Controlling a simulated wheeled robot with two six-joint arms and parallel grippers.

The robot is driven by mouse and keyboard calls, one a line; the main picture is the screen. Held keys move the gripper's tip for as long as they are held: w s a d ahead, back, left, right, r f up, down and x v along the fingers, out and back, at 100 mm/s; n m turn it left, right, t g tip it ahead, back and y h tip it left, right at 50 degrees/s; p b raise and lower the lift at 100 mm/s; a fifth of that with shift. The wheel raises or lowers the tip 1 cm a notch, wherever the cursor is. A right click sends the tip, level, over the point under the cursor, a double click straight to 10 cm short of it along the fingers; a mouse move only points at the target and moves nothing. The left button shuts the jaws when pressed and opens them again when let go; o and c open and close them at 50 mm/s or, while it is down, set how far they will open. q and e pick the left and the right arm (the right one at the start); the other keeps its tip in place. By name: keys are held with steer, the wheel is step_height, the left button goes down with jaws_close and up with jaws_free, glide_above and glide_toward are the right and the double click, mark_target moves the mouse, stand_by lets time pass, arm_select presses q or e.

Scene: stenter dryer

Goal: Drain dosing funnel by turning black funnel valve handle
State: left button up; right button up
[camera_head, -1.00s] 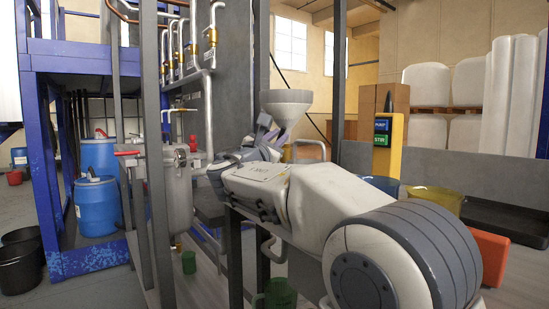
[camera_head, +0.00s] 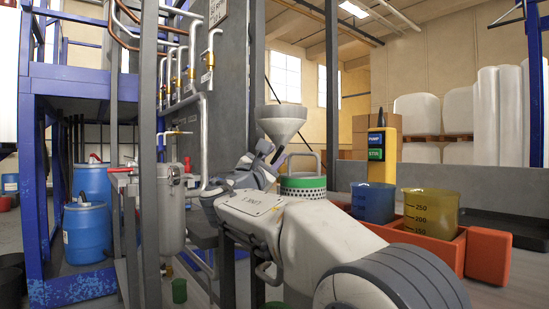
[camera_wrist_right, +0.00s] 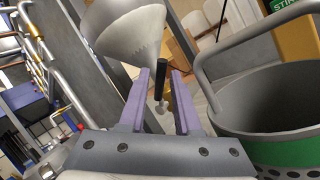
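The grey dosing funnel (camera_head: 282,122) stands above my right gripper (camera_head: 268,156) in the head view. In the right wrist view, the funnel cone (camera_wrist_right: 128,30) is at the top, past the fingers. The black valve handle (camera_wrist_right: 161,77) shows between the two purple fingers of my right gripper (camera_wrist_right: 163,92). The fingers are apart, with visible space on both sides of the handle. The handle is hidden in the head view. My left gripper is not in view.
A green-banded metal bucket (camera_head: 303,187) with a handle stands close beside the gripper; it also shows in the right wrist view (camera_wrist_right: 270,105). Blue (camera_head: 373,202) and yellow (camera_head: 431,211) beakers sit in a red tray (camera_head: 449,249). A grey post (camera_head: 149,150) and pipes are at left.

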steer(key=shift+o, duration=0.3)
steer(key=v, duration=1)
steer(key=shift+s+a+p, duration=0.15)
steer(key=shift+s+p, duration=0.05)
steer(key=shift+p, duration=0.25)
steer(key=shift+f, duration=0.1)
